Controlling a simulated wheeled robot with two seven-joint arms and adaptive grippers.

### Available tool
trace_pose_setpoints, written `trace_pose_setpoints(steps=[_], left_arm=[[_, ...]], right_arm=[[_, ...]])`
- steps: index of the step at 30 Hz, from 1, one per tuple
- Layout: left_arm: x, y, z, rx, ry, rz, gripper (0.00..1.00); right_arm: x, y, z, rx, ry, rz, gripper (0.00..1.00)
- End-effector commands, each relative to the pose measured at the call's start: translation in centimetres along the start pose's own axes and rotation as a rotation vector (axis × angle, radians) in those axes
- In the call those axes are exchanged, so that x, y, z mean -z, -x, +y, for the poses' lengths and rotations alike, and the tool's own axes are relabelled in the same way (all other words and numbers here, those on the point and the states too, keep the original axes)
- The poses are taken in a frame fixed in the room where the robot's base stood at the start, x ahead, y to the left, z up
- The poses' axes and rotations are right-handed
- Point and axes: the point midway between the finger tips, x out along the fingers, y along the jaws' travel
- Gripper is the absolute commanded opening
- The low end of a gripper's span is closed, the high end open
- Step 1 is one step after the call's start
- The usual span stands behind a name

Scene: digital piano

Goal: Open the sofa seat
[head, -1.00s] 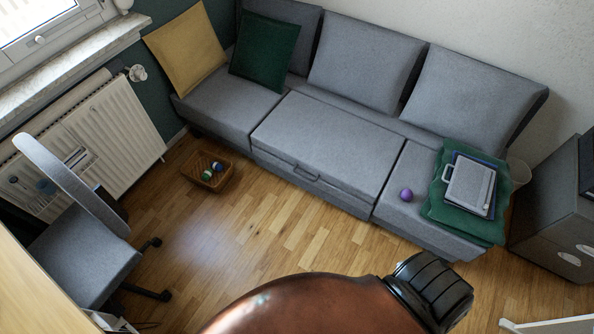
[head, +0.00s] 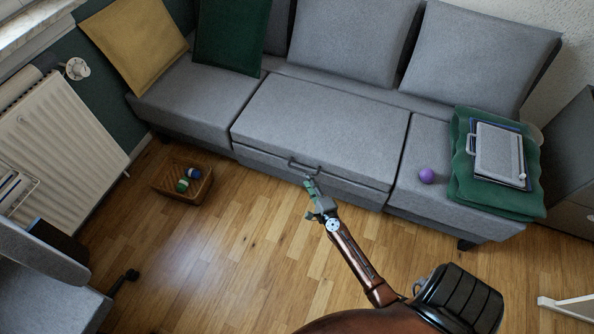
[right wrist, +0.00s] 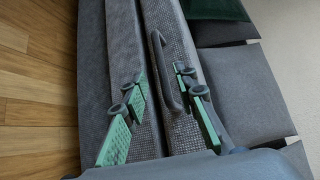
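The grey sofa's middle seat (head: 325,125) lies flat and closed, with a dark strap-like handle (head: 303,165) at its front edge. My right gripper (head: 311,188) is just in front of this handle in the head view. In the right wrist view, my right gripper (right wrist: 161,85) is open with green-padded fingers apart, and the handle (right wrist: 166,72) shows between them. No finger visibly closes on the handle. My left gripper is not in view.
A purple ball (head: 426,176) and a green blanket (head: 500,205) with a grey tablet-like case (head: 498,152) sit on the right seat. A wicker basket (head: 183,183) with small balls stands on the floor at left. Cushions line the sofa back.

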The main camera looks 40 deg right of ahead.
Motion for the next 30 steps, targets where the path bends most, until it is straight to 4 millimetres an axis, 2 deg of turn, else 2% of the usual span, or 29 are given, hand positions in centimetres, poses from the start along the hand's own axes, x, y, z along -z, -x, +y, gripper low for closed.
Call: trace_pose_setpoints(steps=[9,15,26,30], left_arm=[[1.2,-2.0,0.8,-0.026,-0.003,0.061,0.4],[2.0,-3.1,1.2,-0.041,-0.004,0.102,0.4],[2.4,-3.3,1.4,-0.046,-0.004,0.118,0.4],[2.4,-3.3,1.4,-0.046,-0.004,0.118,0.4]], right_arm=[[0.0,-4.6,0.0,0.001,0.0,0.0,0.27],[0.0,-6.9,0.0,0.0,0.002,-0.001,0.27],[0.0,-7.5,-0.1,0.0,0.002,-0.001,0.27],[0.0,-7.5,-0.1,0.0,0.002,-0.001,0.18]])
